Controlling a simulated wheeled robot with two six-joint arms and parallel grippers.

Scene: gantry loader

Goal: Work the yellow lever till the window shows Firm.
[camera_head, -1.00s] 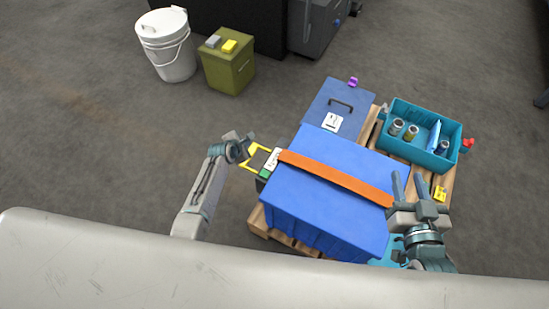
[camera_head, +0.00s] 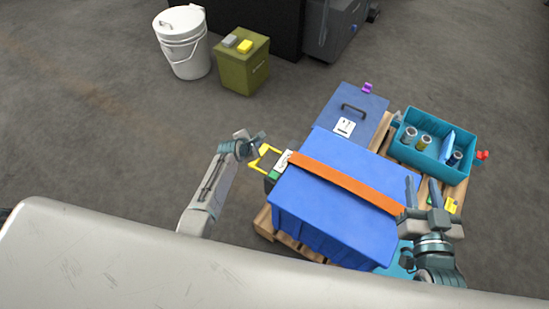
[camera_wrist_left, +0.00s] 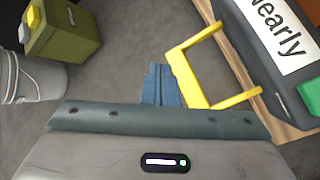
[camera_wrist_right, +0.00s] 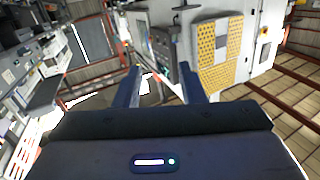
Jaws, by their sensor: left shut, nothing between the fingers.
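The yellow lever (camera_head: 262,160) is a U-shaped handle on the dark ratchet box at the left end of the orange strap. It also shows in the left wrist view (camera_wrist_left: 187,78). The white window (camera_wrist_left: 282,32) on that box reads "Nearly". My left gripper (camera_head: 262,137) is shut and empty, just outside the lever's outer bar. In the left wrist view its fingertips (camera_wrist_left: 158,72) lie beside that bar; I cannot tell whether they touch it. My right gripper (camera_head: 422,182) is open and empty, above the right end of the strap.
The orange strap (camera_head: 345,182) crosses a large blue crate (camera_head: 325,215) on a wooden pallet. A green button (camera_wrist_left: 310,88) sits beside the window. A blue lidded case (camera_head: 362,105) and a teal bin (camera_head: 425,160) stand behind. A white bucket (camera_head: 186,50) and olive box (camera_head: 243,70) stand far left.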

